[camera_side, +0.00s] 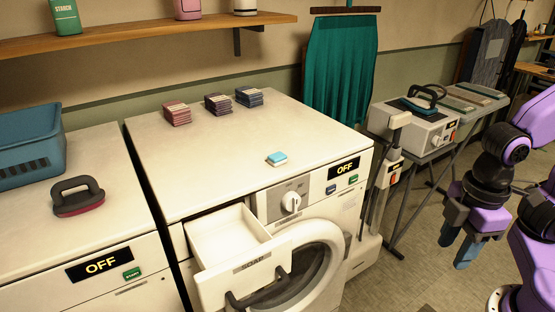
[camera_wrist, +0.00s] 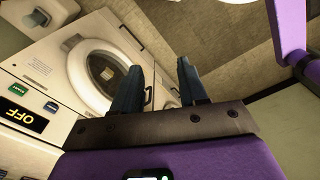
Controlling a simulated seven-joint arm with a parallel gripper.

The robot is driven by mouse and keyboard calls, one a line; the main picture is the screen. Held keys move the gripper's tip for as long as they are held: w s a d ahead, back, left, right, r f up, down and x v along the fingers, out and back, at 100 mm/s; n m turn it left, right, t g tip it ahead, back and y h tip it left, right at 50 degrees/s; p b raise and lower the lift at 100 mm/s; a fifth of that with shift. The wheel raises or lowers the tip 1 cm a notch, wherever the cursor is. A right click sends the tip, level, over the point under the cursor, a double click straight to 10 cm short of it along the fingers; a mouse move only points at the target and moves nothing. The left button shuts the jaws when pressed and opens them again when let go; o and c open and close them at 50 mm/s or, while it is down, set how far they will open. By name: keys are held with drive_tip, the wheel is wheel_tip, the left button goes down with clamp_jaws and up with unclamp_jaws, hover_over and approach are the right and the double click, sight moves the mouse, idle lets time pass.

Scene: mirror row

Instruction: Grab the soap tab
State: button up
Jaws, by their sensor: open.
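The soap tab (camera_side: 277,158) is a small light-blue and white block. It lies on the top of the middle washing machine (camera_side: 190,170), near its front right edge in the side view. My gripper (camera_side: 461,250) hangs at the right of the side view, well apart from the tab, over the floor. Its two blue fingers point down. In the wrist view my gripper (camera_wrist: 158,85) shows its fingers apart with nothing between them. The soap tab is not visible in the wrist view.
The soap drawer (camera_side: 228,235) is pulled open at the machine's front. Several folded cloth stacks (camera_side: 218,105) sit at the back. A blue basket (camera_side: 30,145) and a dark-handled iron-like object (camera_side: 78,196) stand on the left machine. A folding table (camera_side: 440,130) stands right.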

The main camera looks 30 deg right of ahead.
idle(0.4)
drive_tip(key=o, duration=0.6)
drive_tip(key=shift+a, duration=0.1)
drive_tip(key=w+a+r+m+t+y, duration=0.35)
drive_tip(key=w+a+y, duration=0.55)
drive_tip(key=a, duration=0.6)
drive_tip(key=w+r+m+t+h, duration=0.2)
drive_tip(key=w+m+t+h, duration=0.15)
drive_tip(key=w+t, duration=0.45)
drive_tip(key=m+t+h, duration=0.2)
drive_tip(key=m+h, duration=0.3)
approach(279, 157)
drive_tip(key=shift+y, duration=0.25)
drive_tip(key=shift+d+x, duration=0.1)
drive_tip(key=shift+x, duration=2.25)
drive_tip(key=shift+d+x, duration=0.15)
drive_tip(key=shift+x, duration=2.15)
